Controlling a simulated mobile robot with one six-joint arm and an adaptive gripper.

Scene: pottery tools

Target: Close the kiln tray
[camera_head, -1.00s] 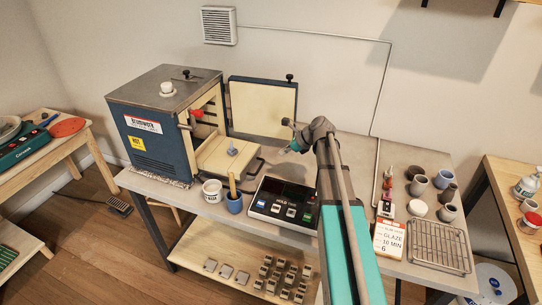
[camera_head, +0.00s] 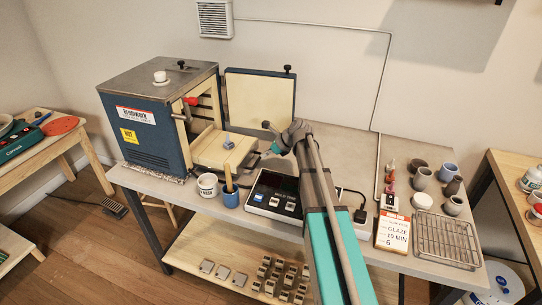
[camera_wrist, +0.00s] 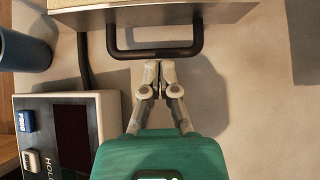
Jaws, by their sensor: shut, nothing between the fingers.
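The kiln tray (camera_head: 210,153) sticks out of the open front of the blue kiln (camera_head: 160,122), with a small blue-grey piece (camera_head: 228,143) on it. In the wrist view the metal front edge of the tray (camera_wrist: 160,20) and its black handle (camera_wrist: 125,50) show at the top. My gripper (camera_wrist: 158,66) is shut and empty, its fingertips close below the handle's bar. I cannot tell whether they touch it. In the head view my gripper (camera_head: 268,152) is just right of the tray, with its fingertips hard to make out.
The kiln door (camera_head: 261,95) stands open behind the tray. A control box (camera_head: 276,196) lies in front of my gripper, beside a blue cup (camera_head: 231,196) and a white pot (camera_head: 208,186). Several cups, a card (camera_head: 392,232) and a wire rack (camera_head: 447,240) are at the right.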

